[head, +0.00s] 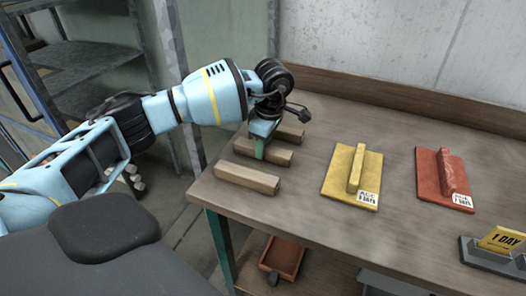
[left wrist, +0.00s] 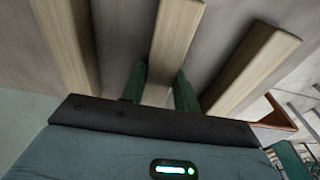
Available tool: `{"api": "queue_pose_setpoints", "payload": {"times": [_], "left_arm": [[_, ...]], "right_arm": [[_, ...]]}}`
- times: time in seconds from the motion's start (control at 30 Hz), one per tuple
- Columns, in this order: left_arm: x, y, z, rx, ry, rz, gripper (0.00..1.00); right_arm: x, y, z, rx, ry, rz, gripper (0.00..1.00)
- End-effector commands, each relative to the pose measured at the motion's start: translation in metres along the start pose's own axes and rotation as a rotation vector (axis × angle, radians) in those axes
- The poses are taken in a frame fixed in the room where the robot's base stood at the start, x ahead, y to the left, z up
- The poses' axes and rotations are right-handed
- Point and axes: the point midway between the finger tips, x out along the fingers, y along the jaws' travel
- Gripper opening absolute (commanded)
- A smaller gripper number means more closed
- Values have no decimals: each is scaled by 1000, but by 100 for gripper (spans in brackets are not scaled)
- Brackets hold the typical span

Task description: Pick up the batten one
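Three pale wooden battens lie side by side at the left end of the table: a front batten (head: 247,177), a middle batten (head: 275,154) and a back batten (head: 290,133). My left gripper (head: 259,150) reaches down over the middle batten. In the left wrist view, its two green fingers (left wrist: 160,85) stand on either side of the middle batten (left wrist: 175,38). They are close to its sides; I cannot tell whether they press on it. The other battens (left wrist: 66,42) (left wrist: 252,65) lie clear on both sides. My right gripper is not in view.
The wooden table (head: 312,215) also holds a yellow board with a ridge (head: 340,190), a red board with a ridge (head: 432,185) and a grey holder with a yellow "1 DAY" card (head: 500,240). A reddish-brown bin (head: 284,254) sits below. A metal shelf (head: 85,60) stands at the left.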

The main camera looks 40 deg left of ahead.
Motion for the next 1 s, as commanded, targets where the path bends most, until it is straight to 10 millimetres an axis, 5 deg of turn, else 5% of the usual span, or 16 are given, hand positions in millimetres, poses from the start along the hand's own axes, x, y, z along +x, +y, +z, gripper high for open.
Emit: {"api": "queue_pose_setpoints", "payload": {"times": [0.1,0.47,0.73,1.0], "left_arm": [[0,0,0,0,0,0,7],[-6,0,0,0,-1,2,6],[-38,1,-4,0,-1,3,6],[-41,-47,10,6,0,0,6]], "right_arm": [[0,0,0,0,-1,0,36],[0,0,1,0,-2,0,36],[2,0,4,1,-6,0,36],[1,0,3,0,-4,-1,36]]}}
